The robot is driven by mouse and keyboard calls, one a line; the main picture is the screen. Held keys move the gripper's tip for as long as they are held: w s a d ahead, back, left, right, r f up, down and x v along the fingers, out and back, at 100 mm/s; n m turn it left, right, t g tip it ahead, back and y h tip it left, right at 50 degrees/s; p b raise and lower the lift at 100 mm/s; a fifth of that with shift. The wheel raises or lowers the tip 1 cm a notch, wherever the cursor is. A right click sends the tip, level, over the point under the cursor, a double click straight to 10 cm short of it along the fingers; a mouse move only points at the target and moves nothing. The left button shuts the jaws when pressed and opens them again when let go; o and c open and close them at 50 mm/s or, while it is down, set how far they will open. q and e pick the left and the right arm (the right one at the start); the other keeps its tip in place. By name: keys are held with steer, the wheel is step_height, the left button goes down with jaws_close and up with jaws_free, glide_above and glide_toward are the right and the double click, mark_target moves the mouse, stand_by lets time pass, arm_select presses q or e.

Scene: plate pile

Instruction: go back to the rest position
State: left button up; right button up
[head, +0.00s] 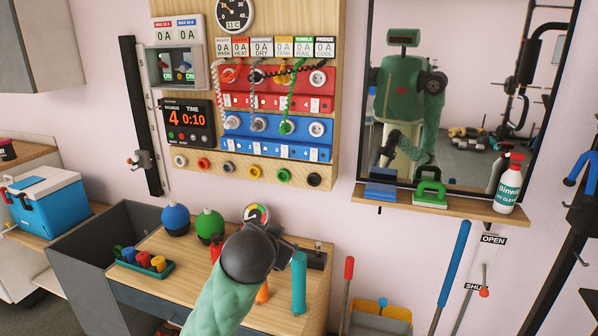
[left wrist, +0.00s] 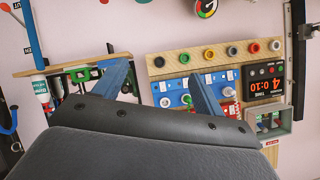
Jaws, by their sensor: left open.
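My left arm comes up from the bottom of the head view in a green sleeve, with a dark round wrist. My left gripper (head: 284,243) is over the wooden bench (head: 190,246), partly hidden behind that wrist. In the left wrist view its two blue-grey fingers (left wrist: 160,88) stand wide apart with nothing between them, pointing toward the wall panel (left wrist: 190,62). My right gripper does not show directly; the mirror (head: 460,90) reflects my green body and an arm.
The bench holds a blue ball (head: 175,219), a green ball (head: 209,224), a teal tray (head: 128,265) with colored pieces, and a teal cylinder (head: 299,284). A shelf (head: 450,207) under the mirror carries a spray bottle (head: 509,186). A blue cooler (head: 48,200) stands left.

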arm_select(q)
steer(key=s+a+f+n+g+p, duration=0.15)
steer(key=s+a+f+g, duration=0.3)
steer(key=s+f, duration=0.95)
steer(key=s+a+f+n+g, duration=0.3)
steer(key=s+a+f, duration=0.2)
steer(key=s+f, duration=0.85)
steer(key=s+f+g, duration=0.2)
steer(key=s+f, duration=0.7)
steer(key=shift+s+d+f, duration=0.2)
steer(key=shift+s+d, duration=0.1)
steer(key=shift+d, duration=0.1)
arm_select(e)
steer(key=s+d+f+g, duration=0.1)
steer(key=s+f, duration=0.1)
steer(key=s, duration=0.4)
steer(key=s+d+f+g, duration=0.1)
steer(key=s+d+f, duration=0.1)
steer(key=s, duration=0.5)
steer(key=s+d+f+m+g, duration=0.1)
steer(key=s+d+f, duration=0.1)
steer(key=s+f, duration=0.2)
steer(key=s, duration=0.3)
steer(key=shift+s+f+g, duration=0.2)
steer(key=shift+f+g, duration=0.05)
steer(key=shift+g, duration=0.05)
